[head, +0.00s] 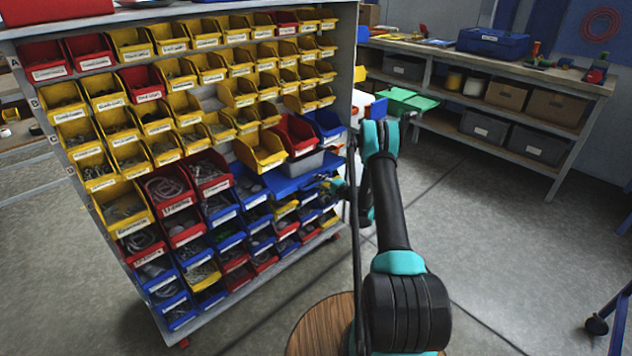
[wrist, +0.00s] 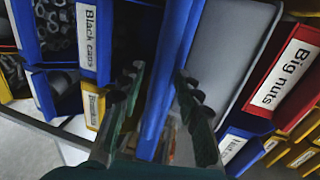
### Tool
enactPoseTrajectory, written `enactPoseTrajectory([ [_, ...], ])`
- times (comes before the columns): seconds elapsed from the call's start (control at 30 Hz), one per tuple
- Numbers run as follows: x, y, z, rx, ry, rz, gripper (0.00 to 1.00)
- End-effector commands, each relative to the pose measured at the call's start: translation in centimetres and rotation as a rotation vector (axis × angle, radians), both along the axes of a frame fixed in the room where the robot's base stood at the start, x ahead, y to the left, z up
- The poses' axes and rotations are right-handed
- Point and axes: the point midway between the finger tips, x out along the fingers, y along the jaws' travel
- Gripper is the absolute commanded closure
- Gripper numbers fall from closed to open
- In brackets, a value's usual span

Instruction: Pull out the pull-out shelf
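The blue pull-out shelf (head: 292,181) juts a little from the front of the bin rack, at its right side. In the wrist view its blue front edge (wrist: 160,97) runs between the two fingers of my gripper (wrist: 158,104). The fingers stand apart, with a visible gap on each side of the edge, so the gripper looks open around it. In the head view my gripper (head: 338,187) is at the shelf's right end, small and partly hidden by my arm.
Yellow and red bins (head: 262,152) stick out just above the shelf, and blue bins (head: 253,198) sit close below. A workbench (head: 480,65) stands at the back right. A round wooden top (head: 322,325) is at the bottom. The floor to the right is open.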

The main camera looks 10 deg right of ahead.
Motion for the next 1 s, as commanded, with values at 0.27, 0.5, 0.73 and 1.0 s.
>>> enactPoseTrajectory([
  [0.27, -0.01, 0.0, 0.01, 0.0, 0.0, 0.0, 0.82],
  [0.5, -0.01, 0.0, 0.01, 0.0, 0.0, 0.0, 1.0],
  [0.73, -0.01, 0.0, 0.01, 0.0, 0.0, 0.0, 1.0],
  [1.0, 0.34, -0.54, -0.01, 0.0, 0.0, -0.001, 1.0],
])
